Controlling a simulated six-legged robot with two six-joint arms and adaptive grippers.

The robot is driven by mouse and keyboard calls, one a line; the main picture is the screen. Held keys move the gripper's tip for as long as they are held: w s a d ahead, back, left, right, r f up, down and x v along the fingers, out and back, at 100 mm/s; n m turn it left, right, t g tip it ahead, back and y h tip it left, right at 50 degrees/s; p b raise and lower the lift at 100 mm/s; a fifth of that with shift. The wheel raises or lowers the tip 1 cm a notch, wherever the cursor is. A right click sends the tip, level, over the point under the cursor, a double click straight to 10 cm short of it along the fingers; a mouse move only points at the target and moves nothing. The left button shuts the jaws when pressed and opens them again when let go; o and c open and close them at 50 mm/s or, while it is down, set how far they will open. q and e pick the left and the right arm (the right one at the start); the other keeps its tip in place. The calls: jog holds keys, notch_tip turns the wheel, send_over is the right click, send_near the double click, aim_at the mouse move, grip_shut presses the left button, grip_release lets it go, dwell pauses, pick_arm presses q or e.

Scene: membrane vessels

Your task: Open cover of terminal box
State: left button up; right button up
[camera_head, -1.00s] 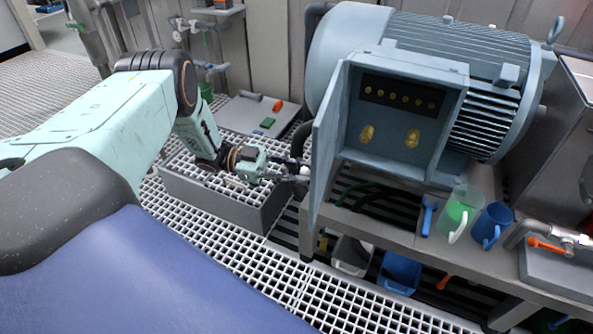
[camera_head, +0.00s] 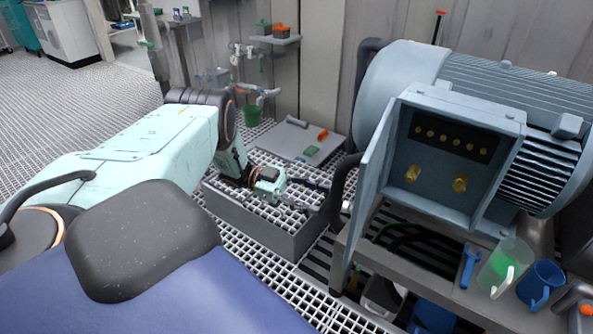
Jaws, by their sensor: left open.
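The grey-blue terminal box (camera_head: 486,207) is fixed to the side of the large motor (camera_head: 407,69). Its cover (camera_head: 371,193) is swung open to the left on the box's left side. Inside show a dark strip of round brass terminals (camera_head: 451,135) and two larger brass fittings (camera_head: 459,184). My left gripper (camera_head: 335,204) is open just left of the cover's outer face. A small pale piece shows at its tips, and I cannot tell whether they touch the cover. My right gripper is out of view.
A bench (camera_head: 451,293) under the motor carries a blue wrench (camera_head: 468,266), a clear jug with green contents (camera_head: 506,264) and a blue jug (camera_head: 541,285). A grated step (camera_head: 268,229) lies below my left arm. A plate with small parts (camera_head: 295,139) lies behind it.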

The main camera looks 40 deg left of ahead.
pick_arm(q)
jog(key=shift+v, duration=2.95)
